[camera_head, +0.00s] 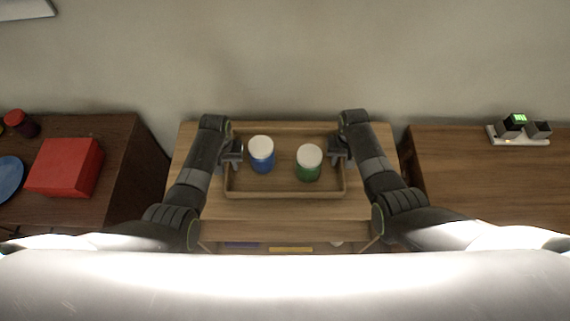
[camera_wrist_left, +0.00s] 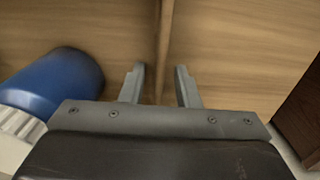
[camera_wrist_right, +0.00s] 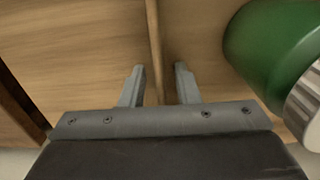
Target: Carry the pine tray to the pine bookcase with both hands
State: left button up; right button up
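The pine tray (camera_head: 285,192) is a shallow wooden tray resting level on top of a light wood unit, which looks like the pine bookcase (camera_head: 285,210). A blue jar with a white lid (camera_head: 262,160) and a green jar with a white lid (camera_head: 308,168) stand inside the tray. My left gripper (camera_wrist_left: 160,85) is at the tray's left wall, and my right gripper (camera_wrist_right: 160,85) is at its right wall. In both wrist views the fingers are apart, one on each side of the wall, with gaps visible. Neither is closed on it.
A dark cabinet on the left holds a red box (camera_head: 66,167), a blue plate (camera_head: 10,178) and a red-lidded jar (camera_head: 20,123). A brown cabinet (camera_head: 470,185) on the right bears a power strip with plugs (camera_head: 518,132). Blue and yellow items lie on the shelf below the tray. A wall stands behind.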

pick_arm(q)
notch_tip(320, 180, up, 12)
pick_arm(e)
notch_tip(320, 180, up, 12)
dwell(1.0)
dwell(0.4)
